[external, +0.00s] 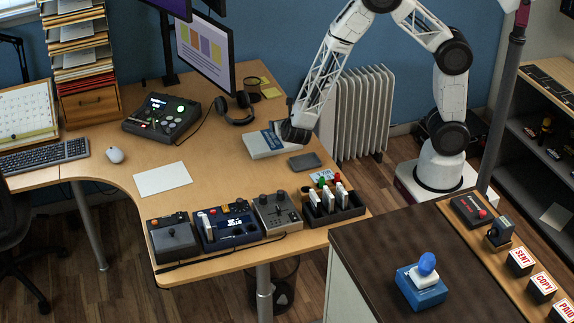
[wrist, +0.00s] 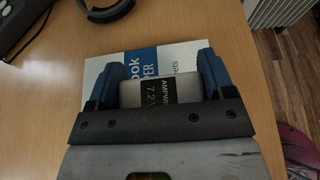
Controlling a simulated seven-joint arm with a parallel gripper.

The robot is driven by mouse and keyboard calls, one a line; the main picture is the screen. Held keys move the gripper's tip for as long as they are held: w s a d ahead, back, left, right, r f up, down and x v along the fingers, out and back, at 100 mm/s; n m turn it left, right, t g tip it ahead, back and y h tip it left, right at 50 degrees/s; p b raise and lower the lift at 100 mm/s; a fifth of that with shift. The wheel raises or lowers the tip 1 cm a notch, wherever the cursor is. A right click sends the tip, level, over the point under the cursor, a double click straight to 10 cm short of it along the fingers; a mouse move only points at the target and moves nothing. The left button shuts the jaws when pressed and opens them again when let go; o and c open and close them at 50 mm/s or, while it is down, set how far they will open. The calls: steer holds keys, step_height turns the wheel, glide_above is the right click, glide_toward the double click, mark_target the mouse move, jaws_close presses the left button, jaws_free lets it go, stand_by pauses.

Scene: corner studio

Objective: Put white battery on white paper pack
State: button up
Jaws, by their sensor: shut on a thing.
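The white paper pack (external: 262,145) with blue print lies flat on the wooden desk near its right edge; it also shows in the wrist view (wrist: 184,57). My gripper (external: 290,133) is over the right part of the pack in the external view. In the wrist view its blue fingers (wrist: 158,84) are shut on the white battery (wrist: 131,94), which has a black label. The battery is over the paper pack, and I cannot tell whether it touches it. In the external view the battery is mostly hidden by my gripper.
A grey tray (external: 305,161) lies just in front of the pack. Headphones (external: 233,106) lie behind it to the left. A monitor (external: 205,55) stands at the back. Several control boxes (external: 228,224) line the front edge.

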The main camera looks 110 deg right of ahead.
mark_target(271, 136)
steer(key=shift+w+d+f, duration=0.1)
steer(key=shift+w+d, duration=0.55)
steer(key=shift+w, duration=0.35)
steer(key=shift+w+d+f, duration=0.1)
steer(key=shift+w+d, duration=0.5)
steer(key=shift+w, duration=0.35)
steer(key=shift+f, duration=0.15)
steer(key=shift+f, duration=1.6)
steer(key=shift+f, duration=0.1)
steer(key=o, duration=1)
steer(key=shift+o, duration=0.2)
